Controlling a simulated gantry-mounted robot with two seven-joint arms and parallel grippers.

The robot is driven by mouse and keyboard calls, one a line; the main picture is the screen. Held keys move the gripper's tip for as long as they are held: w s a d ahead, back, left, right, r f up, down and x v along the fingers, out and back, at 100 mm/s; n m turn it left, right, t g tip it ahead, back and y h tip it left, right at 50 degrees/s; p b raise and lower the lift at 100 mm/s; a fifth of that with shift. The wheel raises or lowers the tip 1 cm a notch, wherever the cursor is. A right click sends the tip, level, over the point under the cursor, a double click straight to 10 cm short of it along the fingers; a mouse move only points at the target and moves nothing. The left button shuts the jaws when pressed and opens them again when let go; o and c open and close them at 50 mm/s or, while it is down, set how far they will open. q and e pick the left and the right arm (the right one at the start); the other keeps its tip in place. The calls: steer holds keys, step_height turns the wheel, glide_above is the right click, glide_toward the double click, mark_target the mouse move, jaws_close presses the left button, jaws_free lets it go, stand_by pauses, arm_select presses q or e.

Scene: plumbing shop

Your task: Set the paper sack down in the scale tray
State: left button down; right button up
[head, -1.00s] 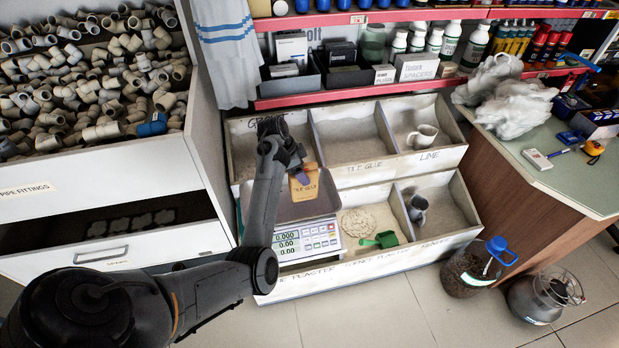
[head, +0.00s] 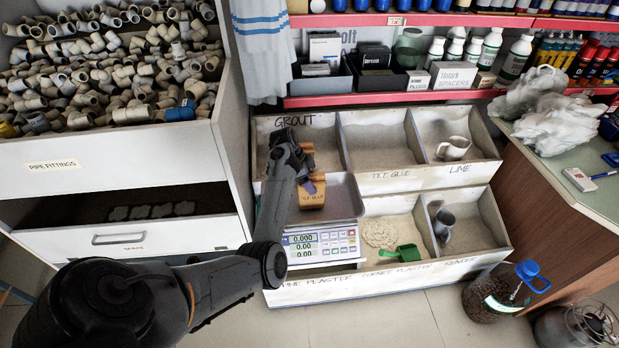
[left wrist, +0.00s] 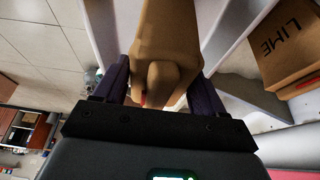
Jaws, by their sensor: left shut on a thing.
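In the left wrist view the sack (left wrist: 165,45) sits between the two purple fingers of the gripper (left wrist: 155,85). In the head view the sack shows over the grey metal scale tray (head: 344,204); I cannot tell whether its bottom touches the tray. The scale (head: 318,243) below reads 0.000. My right gripper is not in view.
A pipe fittings cabinet (head: 120,165) stands close on the left.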

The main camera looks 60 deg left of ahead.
arm_select(q)
steer(key=shift+f, duration=0.2)
steer(key=c, duration=0.5)
jaws_free()
steer(key=shift+f, duration=0.2)
steer(key=o, duration=0.4)
steer(key=shift+r, duration=0.1)
